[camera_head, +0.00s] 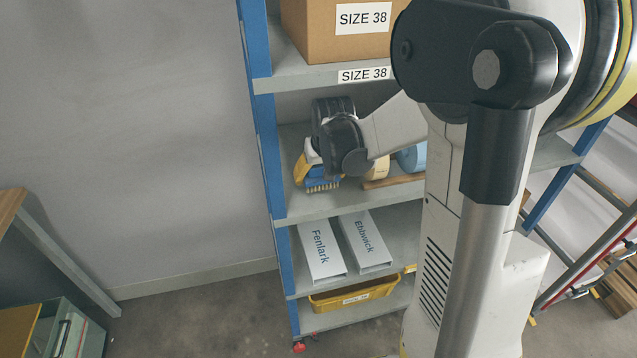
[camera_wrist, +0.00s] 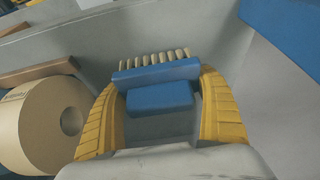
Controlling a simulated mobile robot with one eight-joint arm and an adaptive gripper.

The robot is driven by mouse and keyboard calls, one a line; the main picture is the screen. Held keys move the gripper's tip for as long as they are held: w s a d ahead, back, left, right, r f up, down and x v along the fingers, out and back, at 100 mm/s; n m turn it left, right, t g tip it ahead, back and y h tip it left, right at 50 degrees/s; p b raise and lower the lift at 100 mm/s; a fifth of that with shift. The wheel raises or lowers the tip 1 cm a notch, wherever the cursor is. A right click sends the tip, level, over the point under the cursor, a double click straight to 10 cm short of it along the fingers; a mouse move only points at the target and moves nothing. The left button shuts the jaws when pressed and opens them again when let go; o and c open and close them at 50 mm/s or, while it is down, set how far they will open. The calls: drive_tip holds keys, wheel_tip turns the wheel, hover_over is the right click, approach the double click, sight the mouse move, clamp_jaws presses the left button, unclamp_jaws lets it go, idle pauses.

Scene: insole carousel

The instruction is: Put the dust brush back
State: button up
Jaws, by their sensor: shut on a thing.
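The dust brush (camera_wrist: 157,72) is blue with a row of pale bristles, in the middle of the wrist view. My gripper (camera_wrist: 160,100) has yellow fingers on both sides of the brush and is shut on it. In the head view, the brush (camera_head: 322,184) shows below my gripper (camera_head: 308,170), at the left end of a middle shelf (camera_head: 300,208) of the blue-posted rack. The bristles point away from my wrist. I cannot tell whether the brush touches the shelf.
A tan roll (camera_wrist: 45,125) lies close to the left finger. A blue post (camera_head: 262,130) stands left of my gripper. Above is a shelf (camera_head: 290,75) with a cardboard box (camera_head: 335,45). Below are two white boxes (camera_head: 320,250) and a yellow bin (camera_head: 350,296).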

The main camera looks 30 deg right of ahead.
drive_tip(key=shift+f, duration=0.85)
drive_tip(key=shift+f, duration=0.1)
drive_tip(key=o, duration=1)
drive_tip(key=shift+b, duration=0.3)
drive_tip(key=shift+s+r+p, duration=0.1)
drive_tip(key=shift+r+p, duration=0.3)
drive_tip(key=shift+r, duration=0.1)
drive_tip(key=p+v, duration=0.1)
drive_tip(key=v, duration=0.1)
drive_tip(key=s+p+v, duration=0.1)
drive_tip(key=v, duration=0.2)
drive_tip(key=shift+a+f, duration=0.1)
drive_tip(key=shift+a, duration=0.1)
drive_tip(key=s+a+p, duration=0.2)
drive_tip(key=s+a, duration=0.1)
drive_tip(key=s, duration=0.7)
drive_tip(key=s+a+r+n+t, duration=0.1)
drive_tip(key=s+a+r, duration=0.1)
drive_tip(key=a+r, duration=0.1)
drive_tip(key=s+a+r+n+t, duration=0.1)
drive_tip(key=s+a+r, duration=0.1)
drive_tip(key=a+r, duration=0.2)
drive_tip(key=s+a+r+n+t+y, duration=0.1)
drive_tip(key=s+a+r, duration=0.1)
drive_tip(key=a, duration=0.3)
drive_tip(key=shift+v, duration=0.9)
drive_tip(key=shift+w+r, duration=0.1)
